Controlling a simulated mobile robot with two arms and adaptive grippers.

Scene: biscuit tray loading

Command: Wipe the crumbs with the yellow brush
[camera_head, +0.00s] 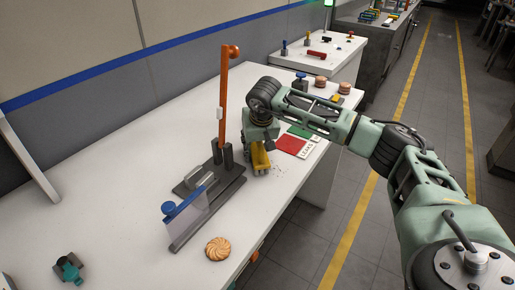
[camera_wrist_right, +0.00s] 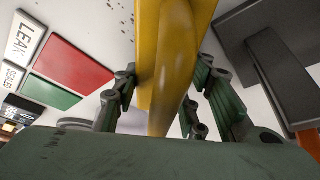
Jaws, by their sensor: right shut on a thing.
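The yellow brush (camera_head: 260,158) is under my right gripper (camera_head: 259,142) on the white table, near the middle of the head view. My right gripper is shut on it. In the right wrist view the yellow brush (camera_wrist_right: 172,60) runs up between the green fingers (camera_wrist_right: 160,105). Small dark crumbs (camera_head: 278,170) lie on the table just right of the brush. Crumbs also show in the right wrist view (camera_wrist_right: 122,20), left of the brush. I cannot tell whether the brush touches the table. My left gripper is not clearly in view.
A dark fixture (camera_head: 222,195) with an orange post (camera_head: 224,90) and a clear panel stands close left of the brush. Red (camera_head: 291,144) and green cards lie to its right. A biscuit (camera_head: 218,248) lies near the front edge. The table's left part is mostly clear.

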